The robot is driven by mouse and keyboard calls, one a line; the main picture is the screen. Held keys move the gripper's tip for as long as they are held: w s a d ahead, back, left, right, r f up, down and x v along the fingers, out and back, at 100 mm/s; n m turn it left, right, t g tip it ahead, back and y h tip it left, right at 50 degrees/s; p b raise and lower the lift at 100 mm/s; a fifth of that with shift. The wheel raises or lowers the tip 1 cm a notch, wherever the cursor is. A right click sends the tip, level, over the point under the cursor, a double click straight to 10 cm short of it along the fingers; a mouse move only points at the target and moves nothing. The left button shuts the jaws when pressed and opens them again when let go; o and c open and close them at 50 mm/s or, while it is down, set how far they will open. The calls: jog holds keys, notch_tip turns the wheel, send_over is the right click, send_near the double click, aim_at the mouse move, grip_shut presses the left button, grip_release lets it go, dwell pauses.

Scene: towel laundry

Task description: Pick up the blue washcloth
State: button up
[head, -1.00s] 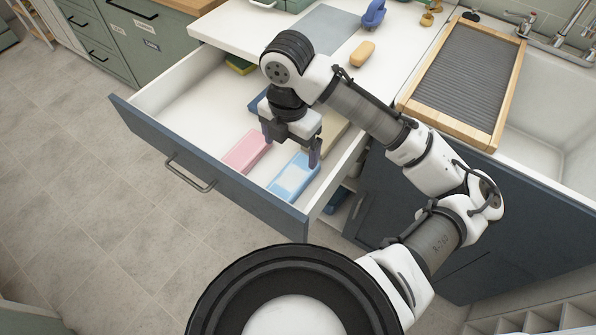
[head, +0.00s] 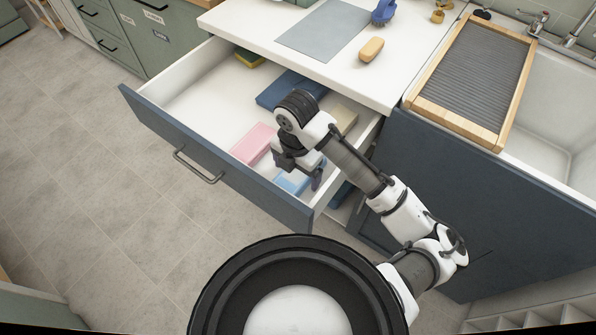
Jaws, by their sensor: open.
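A light blue folded cloth (head: 292,184) lies in the open drawer near its front right corner. It is partly hidden under my gripper. My gripper (head: 297,171) is open, fingers pointing down, over the light blue cloth. I cannot tell whether the fingers touch it. A darker blue folded cloth (head: 282,88) lies farther back in the drawer, partly behind my arm.
The drawer (head: 165,95) also holds a pink cloth (head: 254,144) just left of my gripper, a beige cloth (head: 344,119) and a yellow-green item (head: 249,59). The drawer's front panel and right wall stand close to my gripper. The drawer's left part is clear.

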jog(key=shift+f, duration=0.25)
jog(key=c, duration=1.1)
